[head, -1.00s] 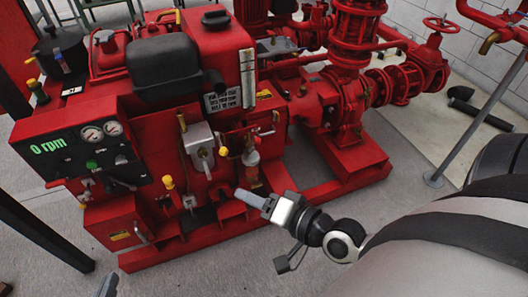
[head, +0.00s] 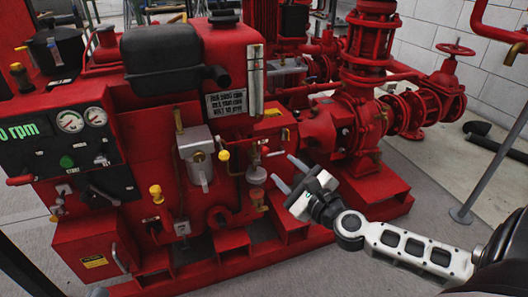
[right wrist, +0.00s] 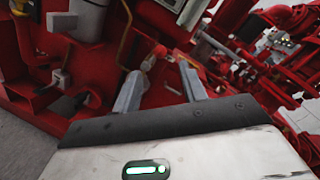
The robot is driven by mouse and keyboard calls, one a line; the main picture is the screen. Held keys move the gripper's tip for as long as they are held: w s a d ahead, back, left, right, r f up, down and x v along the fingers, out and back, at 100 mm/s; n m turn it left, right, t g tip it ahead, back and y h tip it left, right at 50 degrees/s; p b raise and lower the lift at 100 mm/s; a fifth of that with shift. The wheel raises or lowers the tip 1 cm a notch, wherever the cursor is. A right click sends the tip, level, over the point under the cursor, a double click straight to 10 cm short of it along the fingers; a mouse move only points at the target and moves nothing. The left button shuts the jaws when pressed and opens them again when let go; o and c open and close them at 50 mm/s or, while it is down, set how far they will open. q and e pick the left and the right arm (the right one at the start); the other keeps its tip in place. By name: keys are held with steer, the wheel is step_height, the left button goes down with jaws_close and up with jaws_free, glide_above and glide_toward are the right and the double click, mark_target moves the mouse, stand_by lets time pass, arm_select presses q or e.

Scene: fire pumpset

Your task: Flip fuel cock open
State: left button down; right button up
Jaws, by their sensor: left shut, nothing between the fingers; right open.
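The fuel fitting on the red engine's front has a pale bowl (head: 257,174) and small red and brass parts above it. I cannot tell for sure which small part is the fuel cock lever, or its position. My right gripper (head: 287,172) is open and empty, just right of the bowl, fingers pointing up-left toward the engine. In the right wrist view, the open fingers (right wrist: 160,76) have a small red fitting (right wrist: 148,62) beyond the gap; contact is not visible.
A grey box with a lever (head: 197,158) and yellow knobs (head: 156,192) stand left of the fitting. The gauge panel (head: 65,150) is at far left. Red pump pipework (head: 345,130) and the red base frame (head: 375,205) lie to the right.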

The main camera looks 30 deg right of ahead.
mark_target(267, 153)
steer(key=w+b, duration=0.1)
steer(key=w, duration=0.7)
steer(key=shift+w+f+b, duration=0.1)
steer(key=shift+w+b, duration=0.2)
steer(key=shift+w, duration=0.8)
arm_select(q)
steer(key=r, duration=0.1)
steer(key=w+r+m+t, duration=0.1)
steer(key=t+h, duration=0.1)
steer(key=shift+w+a+r+m, duration=0.25)
steer(key=shift+w+r+m, duration=0.05)
steer(key=shift+w+r, duration=0.1)
steer(key=shift+s, duration=0.1)
